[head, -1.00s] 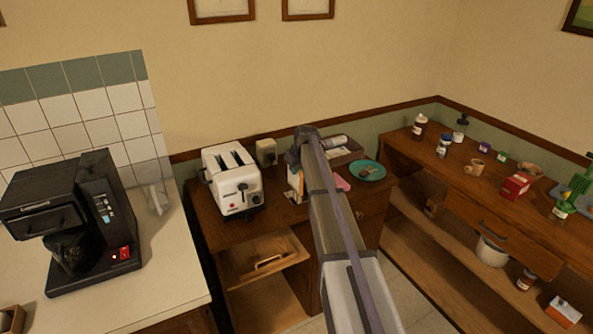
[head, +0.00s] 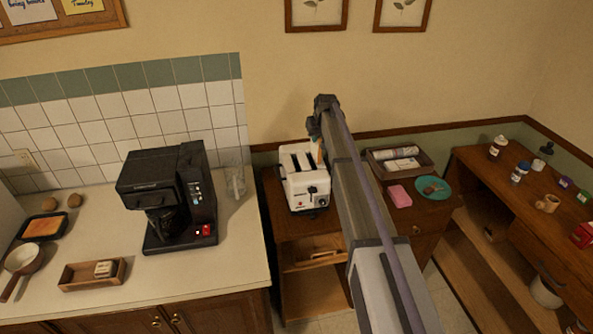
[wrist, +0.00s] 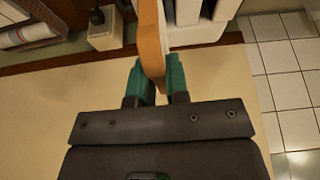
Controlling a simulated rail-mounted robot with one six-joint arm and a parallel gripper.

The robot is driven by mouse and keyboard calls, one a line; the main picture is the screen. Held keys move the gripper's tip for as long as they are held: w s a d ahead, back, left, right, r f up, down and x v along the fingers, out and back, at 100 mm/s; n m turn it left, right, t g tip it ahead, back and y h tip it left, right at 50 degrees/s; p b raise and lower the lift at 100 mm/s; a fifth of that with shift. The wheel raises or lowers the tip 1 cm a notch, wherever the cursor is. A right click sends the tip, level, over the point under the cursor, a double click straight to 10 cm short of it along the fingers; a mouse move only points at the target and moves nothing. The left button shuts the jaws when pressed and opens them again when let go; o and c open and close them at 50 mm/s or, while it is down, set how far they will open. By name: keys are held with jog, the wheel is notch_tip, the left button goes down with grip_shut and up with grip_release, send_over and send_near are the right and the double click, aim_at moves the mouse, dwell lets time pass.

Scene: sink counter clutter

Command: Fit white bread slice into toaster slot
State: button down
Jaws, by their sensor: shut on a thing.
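The white toaster (head: 305,192) stands on the wooden counter in the head view, its two long slots facing up. My gripper (wrist: 160,72) shows teal fingers shut on a bread slice (wrist: 152,38) with an orange-brown crust, seen nearly edge-on in the wrist view. The slice extends ahead of the fingers, beside a white body at the top that appears to be the toaster (wrist: 195,12). In the head view my arm hides the gripper, and a small tan sliver by the toaster's right side looks like the slice (head: 318,152). Contact with the toaster cannot be told.
A black coffee maker (head: 165,200) stands on the pale counter left of the toaster. Right of my arm are a tray (head: 425,160) with packages, a pink block (head: 399,196) and a teal plate (head: 436,194). An outlet-like box (wrist: 103,35) shows near the wall.

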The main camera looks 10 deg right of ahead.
jog(key=a, duration=0.8)
jog(key=shift+m, duration=0.3)
jog(key=f+b, duration=0.9)
jog(key=b, duration=0.1)
jog(key=shift+w+d+f, duration=0.1)
jog(key=shift+w+f, duration=0.2)
jog(key=shift+f, duration=0.05)
jog(key=shift+r, duration=0.25)
jog(key=shift+f, duration=0.15)
jog(key=c, duration=1.1)
grip_release()
jog(key=p+v, duration=1.1)
jog(key=v, duration=0.1)
jog(key=shift+w+p, duration=0.1)
jog(key=shift+p, duration=0.2)
